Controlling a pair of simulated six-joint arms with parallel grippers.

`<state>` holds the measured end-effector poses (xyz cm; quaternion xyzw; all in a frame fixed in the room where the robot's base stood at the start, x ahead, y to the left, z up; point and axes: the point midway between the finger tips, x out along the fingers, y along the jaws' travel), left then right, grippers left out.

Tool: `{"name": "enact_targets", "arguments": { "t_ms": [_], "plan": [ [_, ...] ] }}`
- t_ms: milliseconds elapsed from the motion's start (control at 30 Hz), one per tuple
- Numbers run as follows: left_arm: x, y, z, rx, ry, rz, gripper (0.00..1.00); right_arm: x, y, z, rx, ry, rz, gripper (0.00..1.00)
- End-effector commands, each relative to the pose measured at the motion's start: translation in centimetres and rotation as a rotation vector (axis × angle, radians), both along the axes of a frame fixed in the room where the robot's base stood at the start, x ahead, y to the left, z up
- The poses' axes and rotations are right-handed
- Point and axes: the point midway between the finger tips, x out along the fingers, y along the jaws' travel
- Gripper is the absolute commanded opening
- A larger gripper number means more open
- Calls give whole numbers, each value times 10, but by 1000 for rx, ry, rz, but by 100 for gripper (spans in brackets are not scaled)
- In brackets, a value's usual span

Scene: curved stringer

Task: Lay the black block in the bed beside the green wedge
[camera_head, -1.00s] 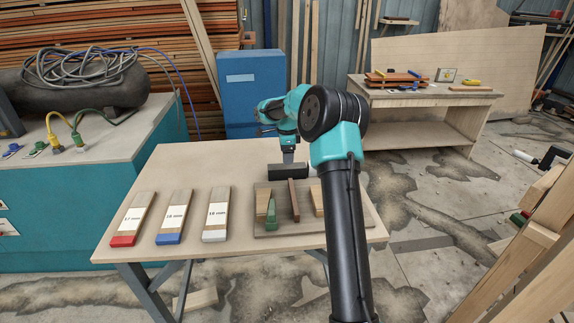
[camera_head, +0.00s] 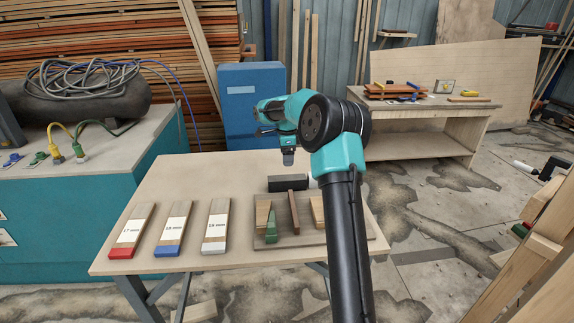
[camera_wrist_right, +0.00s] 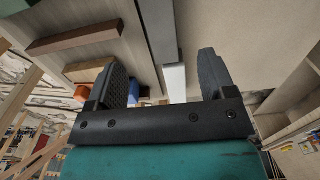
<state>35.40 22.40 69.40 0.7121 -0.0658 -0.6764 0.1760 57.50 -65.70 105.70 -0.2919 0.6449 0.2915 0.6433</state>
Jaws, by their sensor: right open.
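The black block (camera_head: 288,183) lies on the table (camera_head: 180,185) just behind the bed (camera_head: 292,240), with a pale piece at its right end. The green wedge (camera_head: 271,229) sits in the bed at the left, against a tan wooden wedge (camera_head: 262,212). A dark brown strip (camera_head: 293,212) lies right of it. My right gripper (camera_head: 288,159) is above the black block, apart from it. In the right wrist view the jaws (camera_wrist_right: 165,76) are open and empty, with the block (camera_wrist_right: 160,35) beyond them. My left gripper is not in view.
Three sample boards with red (camera_head: 122,253), blue (camera_head: 167,251) and white (camera_head: 214,247) ends lie left of the bed. Another tan wedge (camera_head: 317,211) is in the bed at the right, partly by my arm. The table's back left is clear.

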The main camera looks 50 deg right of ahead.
Motion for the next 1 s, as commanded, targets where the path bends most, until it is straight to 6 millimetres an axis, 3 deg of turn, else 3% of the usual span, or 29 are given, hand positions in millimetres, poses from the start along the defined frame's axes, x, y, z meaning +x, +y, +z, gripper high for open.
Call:
{"name": "enact_targets", "arguments": {
  "t_ms": [267,500,633,1000],
  "plan": [
    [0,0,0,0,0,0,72,-12,-15,10,57,-32,-20,77],
    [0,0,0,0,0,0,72,-41,-48,48,232,-180,-24,77],
    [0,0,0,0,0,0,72,-50,-57,64,286,-247,-6,77],
    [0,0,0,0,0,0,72,-50,-57,66,298,-261,1,77]
  ]
}}
